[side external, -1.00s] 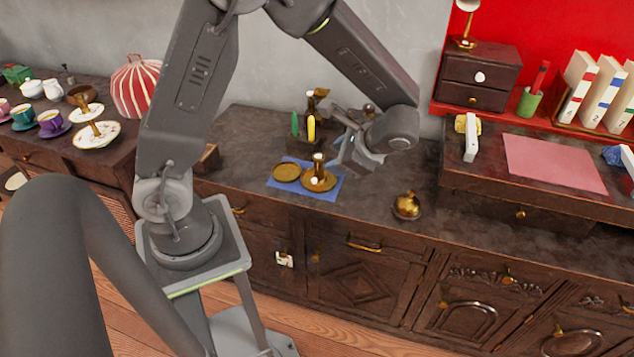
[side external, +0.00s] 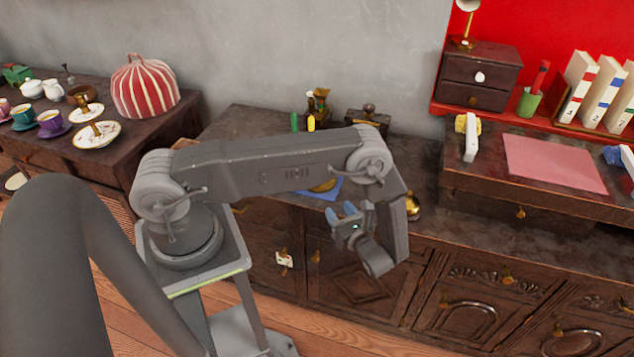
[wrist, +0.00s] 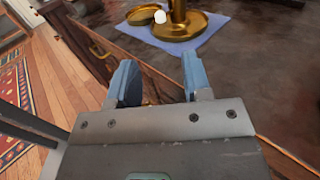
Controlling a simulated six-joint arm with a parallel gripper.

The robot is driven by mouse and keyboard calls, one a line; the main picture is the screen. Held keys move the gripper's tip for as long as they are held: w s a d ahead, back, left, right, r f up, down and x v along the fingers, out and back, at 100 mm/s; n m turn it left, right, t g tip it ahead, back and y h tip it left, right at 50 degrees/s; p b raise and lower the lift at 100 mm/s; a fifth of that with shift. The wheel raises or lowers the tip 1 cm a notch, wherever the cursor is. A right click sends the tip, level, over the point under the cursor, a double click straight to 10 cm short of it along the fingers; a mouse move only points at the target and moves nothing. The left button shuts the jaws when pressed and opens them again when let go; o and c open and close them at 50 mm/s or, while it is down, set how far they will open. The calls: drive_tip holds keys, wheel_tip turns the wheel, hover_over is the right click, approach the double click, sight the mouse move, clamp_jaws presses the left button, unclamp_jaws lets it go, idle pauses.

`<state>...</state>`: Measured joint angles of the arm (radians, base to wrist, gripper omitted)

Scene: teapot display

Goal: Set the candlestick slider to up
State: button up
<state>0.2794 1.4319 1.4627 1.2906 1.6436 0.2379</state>
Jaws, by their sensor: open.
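The brass candlestick (wrist: 178,29) stands at the top of the wrist view, its upper column cut off by the frame edge. A white slider knob (wrist: 160,16) sits low at the left of the column, near the dish. A second brass dish (wrist: 143,17) lies beside it, and both are on a blue cloth (wrist: 215,30). In the side view my arm hides most of the candlestick; a bit of blue cloth (side external: 333,191) shows. My gripper (side external: 341,211) is open and empty at the counter's front edge. In the wrist view my gripper (wrist: 157,75) is apart from the candlestick.
A brass bell-like object (side external: 413,206) stands right of my wrist on the counter. A dark box with a knob (side external: 368,119) and yellow and green items (side external: 310,122) stand at the back. The counter right of the cloth is mostly clear.

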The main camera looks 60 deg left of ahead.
drive_tip(key=a, duration=1.3)
drive_tip(key=shift+s, duration=0.1)
drive_tip(key=shift+c, duration=0.3)
clamp_jaws()
drive_tip(key=shift+r, duration=0.1)
